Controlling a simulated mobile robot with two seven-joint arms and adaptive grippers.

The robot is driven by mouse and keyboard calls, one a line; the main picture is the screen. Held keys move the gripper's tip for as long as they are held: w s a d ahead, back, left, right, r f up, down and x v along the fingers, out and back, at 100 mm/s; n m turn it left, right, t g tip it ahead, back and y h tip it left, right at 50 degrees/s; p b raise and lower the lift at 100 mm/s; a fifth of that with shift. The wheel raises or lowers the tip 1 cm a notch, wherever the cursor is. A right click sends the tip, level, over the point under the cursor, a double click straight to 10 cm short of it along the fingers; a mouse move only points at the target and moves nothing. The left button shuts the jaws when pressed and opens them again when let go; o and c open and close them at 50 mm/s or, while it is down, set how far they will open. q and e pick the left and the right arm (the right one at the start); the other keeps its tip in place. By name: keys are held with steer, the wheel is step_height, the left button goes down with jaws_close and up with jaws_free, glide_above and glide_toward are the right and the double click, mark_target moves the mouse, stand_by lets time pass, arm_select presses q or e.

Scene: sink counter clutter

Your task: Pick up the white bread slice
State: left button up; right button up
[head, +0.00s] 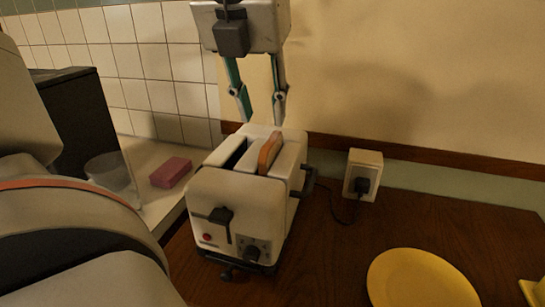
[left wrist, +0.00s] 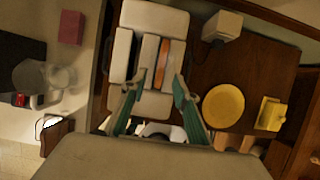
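A bread slice (head: 269,152) stands upright in the right slot of a white toaster (head: 228,203); only its orange-brown top edge shows, so its white face is hidden. In the left wrist view the slice (left wrist: 163,62) is a thin brown strip in the toaster (left wrist: 123,50). The other slot looks dark and empty. My left gripper (head: 262,118) is above the toaster's far part, fingers pointing down, open and empty. In the left wrist view its fingertips (left wrist: 155,88) are spread to either side of the slice's line, apart from it. My right gripper is not in view.
A yellow plate (head: 420,280) lies on the wooden counter to the right. A wall socket with plug and cord (head: 362,176) is behind the toaster. A pink sponge (head: 170,172) and a clear glass (head: 108,171) stand to the left. The tiled wall is close behind.

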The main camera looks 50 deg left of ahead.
mark_target(271, 139)
arm_select(q)
steer(key=x, duration=0.7)
steer(key=shift+w+f+b, duration=0.25)
steer(key=shift+w+b, duration=0.1)
jaws_close()
